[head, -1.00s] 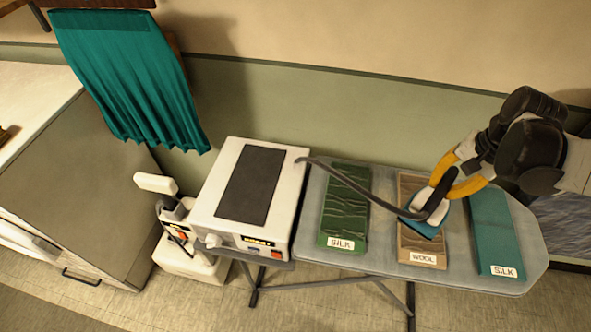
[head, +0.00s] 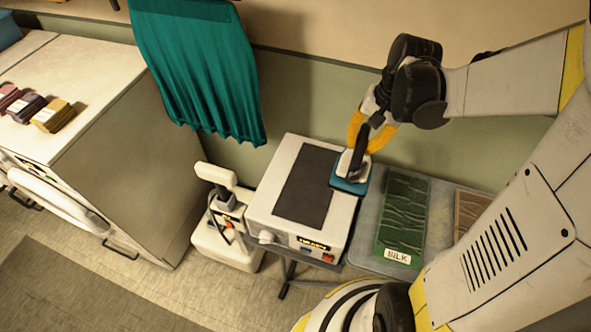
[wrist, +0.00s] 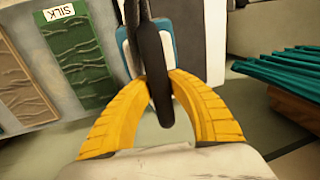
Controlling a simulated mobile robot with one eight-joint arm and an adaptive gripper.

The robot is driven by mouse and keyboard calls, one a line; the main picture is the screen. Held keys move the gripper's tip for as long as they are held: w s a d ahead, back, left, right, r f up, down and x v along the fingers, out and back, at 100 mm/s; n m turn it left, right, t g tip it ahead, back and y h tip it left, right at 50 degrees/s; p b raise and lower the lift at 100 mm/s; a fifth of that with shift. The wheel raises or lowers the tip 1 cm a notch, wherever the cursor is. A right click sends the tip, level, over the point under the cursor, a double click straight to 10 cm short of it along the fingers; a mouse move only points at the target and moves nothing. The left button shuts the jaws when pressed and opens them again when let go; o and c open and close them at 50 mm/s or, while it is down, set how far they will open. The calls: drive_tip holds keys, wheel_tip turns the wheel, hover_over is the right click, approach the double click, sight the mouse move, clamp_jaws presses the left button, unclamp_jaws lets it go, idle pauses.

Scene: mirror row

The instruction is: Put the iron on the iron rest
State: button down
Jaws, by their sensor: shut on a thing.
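My gripper (head: 362,140) is shut on the dark handle of the iron (head: 350,184), which has a white body and a teal base. In the head view the iron is over the right edge of the iron rest, a white box with a dark pad (head: 305,190). Whether it touches the rest cannot be told. In the wrist view the yellow fingers (wrist: 160,84) close on both sides of the handle of the iron (wrist: 125,50), hiding part of it.
The ironing board (head: 368,240) is right of the rest, with a green SILK cloth (head: 402,215) and a brown cloth (head: 470,212). A white steamer-like device (head: 226,225) stands left. A teal cloth (head: 200,70) hangs behind. My arm covers the right side.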

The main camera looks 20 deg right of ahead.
drive_tip(key=w+a+f+b, duration=0.4)
drive_tip(key=a+f, duration=0.6)
drive_tip(key=f, duration=0.1)
drive_tip(key=shift+w+a, duration=0.35)
drive_tip(key=shift+f, duration=0.15)
drive_tip(key=c, duration=1.4)
unclamp_jaws()
drive_tip(key=shift+o, duration=0.5)
